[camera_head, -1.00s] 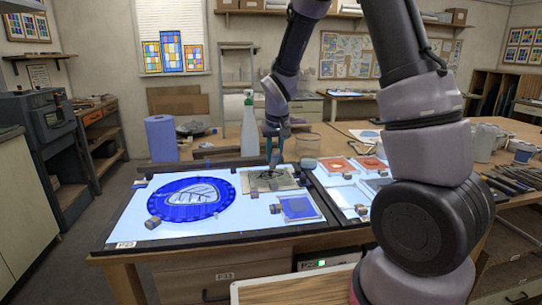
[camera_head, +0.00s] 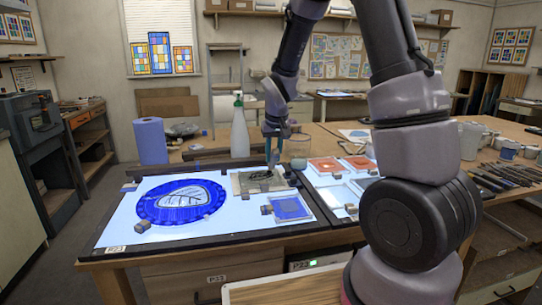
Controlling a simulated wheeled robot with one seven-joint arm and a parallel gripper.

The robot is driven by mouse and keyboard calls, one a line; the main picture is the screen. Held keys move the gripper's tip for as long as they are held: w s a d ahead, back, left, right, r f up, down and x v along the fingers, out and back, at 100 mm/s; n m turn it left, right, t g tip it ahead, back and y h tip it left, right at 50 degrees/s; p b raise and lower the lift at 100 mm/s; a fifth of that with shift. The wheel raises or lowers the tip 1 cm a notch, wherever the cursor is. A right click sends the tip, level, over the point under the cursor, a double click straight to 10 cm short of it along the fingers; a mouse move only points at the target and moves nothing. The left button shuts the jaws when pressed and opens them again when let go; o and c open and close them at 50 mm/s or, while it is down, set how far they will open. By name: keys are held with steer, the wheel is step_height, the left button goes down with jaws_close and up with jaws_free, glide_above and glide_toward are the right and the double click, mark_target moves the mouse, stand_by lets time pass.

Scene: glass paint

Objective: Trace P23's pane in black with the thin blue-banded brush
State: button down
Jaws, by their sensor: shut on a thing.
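A round blue pane (camera_head: 162,202) with a pale leaf shape and dark lines lies on the lit light table (camera_head: 215,230). A small tag reading about P23 (camera_head: 115,249) is at the table's front left corner. My gripper (camera_head: 274,146) points down above the back right of the light table, right of the round pane and apart from it. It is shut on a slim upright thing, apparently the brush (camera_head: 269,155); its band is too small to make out. Below it lies a dark-patterned palette-like sheet (camera_head: 243,184).
A small blue pane (camera_head: 288,208) lies at the light table's right. A spray bottle (camera_head: 239,130) and blue paper roll (camera_head: 150,141) stand behind it. A glass jar (camera_head: 297,146) stands close right of my gripper. Red panes (camera_head: 324,165), brushes (camera_head: 500,180) and cups (camera_head: 470,140) lie further right.

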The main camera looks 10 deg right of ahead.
steer(key=shift+r, duration=0.1)
steer(key=shift+r, duration=2.45)
